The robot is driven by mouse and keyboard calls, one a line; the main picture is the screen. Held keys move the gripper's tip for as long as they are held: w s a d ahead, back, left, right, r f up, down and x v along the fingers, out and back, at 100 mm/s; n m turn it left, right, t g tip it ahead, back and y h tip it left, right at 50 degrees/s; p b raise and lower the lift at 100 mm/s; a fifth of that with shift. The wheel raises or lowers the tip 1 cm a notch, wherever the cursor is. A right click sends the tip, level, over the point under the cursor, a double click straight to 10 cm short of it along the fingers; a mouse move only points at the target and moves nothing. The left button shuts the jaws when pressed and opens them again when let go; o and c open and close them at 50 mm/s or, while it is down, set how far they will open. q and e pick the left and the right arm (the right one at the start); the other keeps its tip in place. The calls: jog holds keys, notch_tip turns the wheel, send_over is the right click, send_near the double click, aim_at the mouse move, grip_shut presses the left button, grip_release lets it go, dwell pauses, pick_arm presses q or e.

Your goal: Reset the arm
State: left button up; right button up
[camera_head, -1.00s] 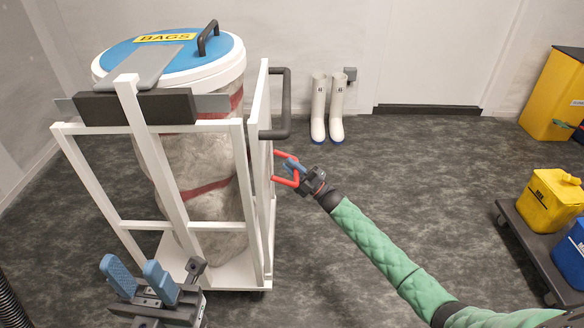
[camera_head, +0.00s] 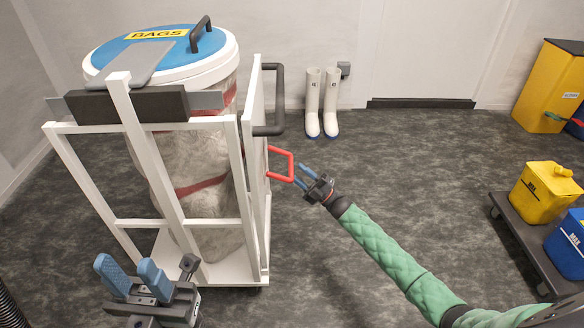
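My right gripper (camera_head: 304,176), on the green-sleeved arm, is open with its two blue fingers apart and nothing between them. It is just right of the red handle (camera_head: 281,164) on the side of the white frame cart, with a small gap between them. My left gripper (camera_head: 133,276) is at the lower left, in front of the cart. Its two blue fingers point up and stand apart, with nothing between them. The white cart (camera_head: 178,224) holds a clear bag under a white-rimmed blue lid (camera_head: 160,50) labelled BAGS.
White boots (camera_head: 322,104) stand by the back wall near a door (camera_head: 424,48). At the right, a dark trolley (camera_head: 515,238) carries a yellow container (camera_head: 544,194) and a blue one (camera_head: 568,245). A yellow bin (camera_head: 549,86) stands behind. The middle floor is clear.

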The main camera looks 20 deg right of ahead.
jog(key=shift+v, duration=0.8)
jog(key=shift+a+f, duration=0.1)
